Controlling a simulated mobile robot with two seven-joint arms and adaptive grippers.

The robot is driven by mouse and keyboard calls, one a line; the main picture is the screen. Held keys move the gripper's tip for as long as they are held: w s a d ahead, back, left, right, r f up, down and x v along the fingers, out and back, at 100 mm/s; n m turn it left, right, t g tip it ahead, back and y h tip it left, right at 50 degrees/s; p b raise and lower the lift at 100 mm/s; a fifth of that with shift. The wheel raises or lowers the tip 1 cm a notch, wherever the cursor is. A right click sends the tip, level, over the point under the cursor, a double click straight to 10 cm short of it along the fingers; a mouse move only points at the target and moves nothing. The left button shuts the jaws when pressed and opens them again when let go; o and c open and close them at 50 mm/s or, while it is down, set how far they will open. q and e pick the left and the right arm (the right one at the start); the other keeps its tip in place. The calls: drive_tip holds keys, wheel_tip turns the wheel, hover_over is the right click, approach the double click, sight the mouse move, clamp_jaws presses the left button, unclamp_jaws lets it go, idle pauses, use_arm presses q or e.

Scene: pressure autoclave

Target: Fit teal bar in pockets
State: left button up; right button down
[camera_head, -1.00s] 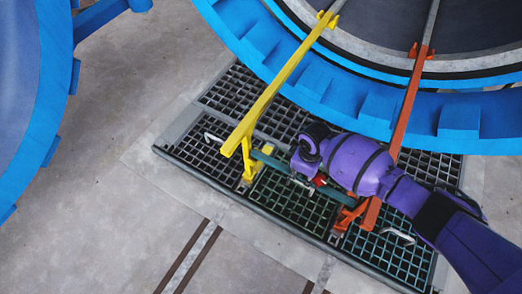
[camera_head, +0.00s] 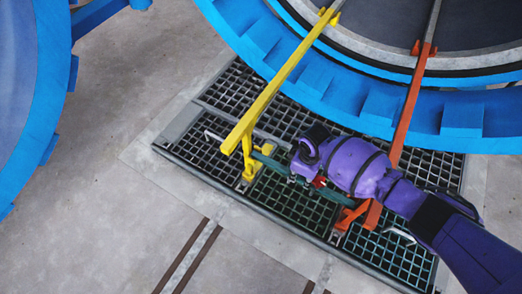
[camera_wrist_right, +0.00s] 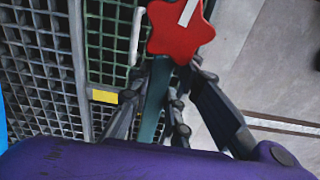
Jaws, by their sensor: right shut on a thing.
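The teal bar (camera_head: 272,163) lies across the gap between the yellow rail (camera_head: 275,85) and the orange rail (camera_head: 408,110), above the floor grating. Its left end is at the yellow bracket (camera_head: 250,165) and its right end near the orange bracket (camera_head: 350,216). I cannot tell whether either end is seated in a pocket. The bar (camera_wrist_right: 153,105) also shows between the fingers in the right wrist view. My left gripper is not in view.
The blue autoclave ring (camera_head: 340,95) stands at the top right. A blue round door (camera_head: 25,100) is at the left. Floor grating (camera_head: 210,165) with light handles lies below the rails. Bare concrete floor (camera_head: 110,220) is open at lower left.

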sight(302, 178)
drive_tip(key=shift+f, duration=0.2)
drive_tip(key=c, duration=1.5)
unclamp_jaws()
drive_tip(key=shift+c, duration=0.2)
drive_tip(key=shift+s, duration=0.1)
wheel_tip(302, 178, up, 12)
